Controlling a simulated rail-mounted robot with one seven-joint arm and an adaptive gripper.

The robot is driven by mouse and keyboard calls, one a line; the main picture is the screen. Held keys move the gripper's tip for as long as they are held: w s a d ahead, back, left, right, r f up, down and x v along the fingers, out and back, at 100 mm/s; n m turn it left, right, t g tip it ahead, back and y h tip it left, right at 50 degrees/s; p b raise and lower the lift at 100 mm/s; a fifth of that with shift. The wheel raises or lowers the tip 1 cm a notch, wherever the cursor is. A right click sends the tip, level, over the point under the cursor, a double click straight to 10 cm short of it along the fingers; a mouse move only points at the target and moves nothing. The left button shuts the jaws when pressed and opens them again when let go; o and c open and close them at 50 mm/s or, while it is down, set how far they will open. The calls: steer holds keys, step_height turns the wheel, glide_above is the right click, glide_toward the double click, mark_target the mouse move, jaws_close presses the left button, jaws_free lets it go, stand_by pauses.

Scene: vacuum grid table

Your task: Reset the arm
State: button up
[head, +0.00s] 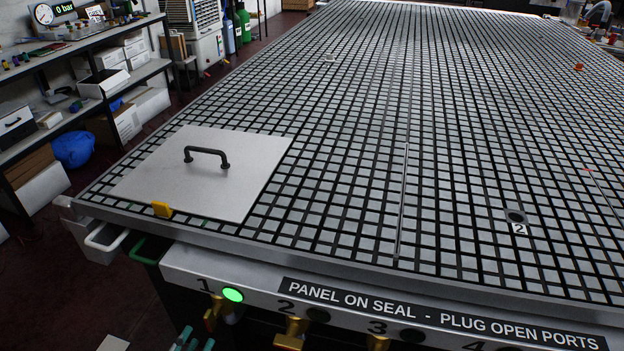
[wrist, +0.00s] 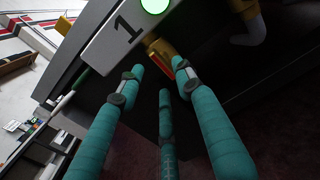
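My gripper (wrist: 158,76) has three teal fingers. They are spread apart with nothing between them, so it is open and empty. In the head view, only its teal fingertips (head: 187,340) show at the bottom edge, below the front rail. The brass valve (head: 217,312) under the label 1 is just above and to the right of them. In the wrist view, this valve (wrist: 162,48) lies just beyond the fingertips, and I see no clear contact. The green lamp 1 (head: 233,294) is lit. The rest of my arm is out of view.
Port 2 (head: 516,217) shows a dark hole. More brass valves (head: 291,331) line the front. Shelves (head: 75,45) stand left; the gauge reads 0 bar.

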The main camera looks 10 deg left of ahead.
mark_target(206, 325)
steer(key=w, duration=0.2)
steer(key=w+d, duration=0.1)
steer(key=w, duration=0.4)
steer(key=shift+w+d, duration=0.15)
steer(key=shift+w, duration=0.05)
steer(key=s+a, duration=0.2)
steer(key=s, duration=0.8)
steer(key=w+m, duration=0.1)
steer(key=w, duration=0.2)
steer(key=w+d+m+b, duration=0.1)
steer(key=w, duration=0.2)
steer(key=w+d+m, duration=0.1)
steer(key=w, duration=0.2)
steer(key=shift+w+f+m, duration=0.25)
steer(key=shift+w+m, duration=0.05)
steer(key=n, duration=0.2)
steer(key=shift+a+n, duration=0.15)
steer(key=shift+n, duration=0.25)
steer(key=s+a, duration=0.1)
steer(key=s, duration=0.9)
steer(key=shift+n, duration=0.4)
steer(key=w, duration=0.7)
steer(key=shift+w+d, duration=0.35)
steer(key=shift+a, duration=0.15)
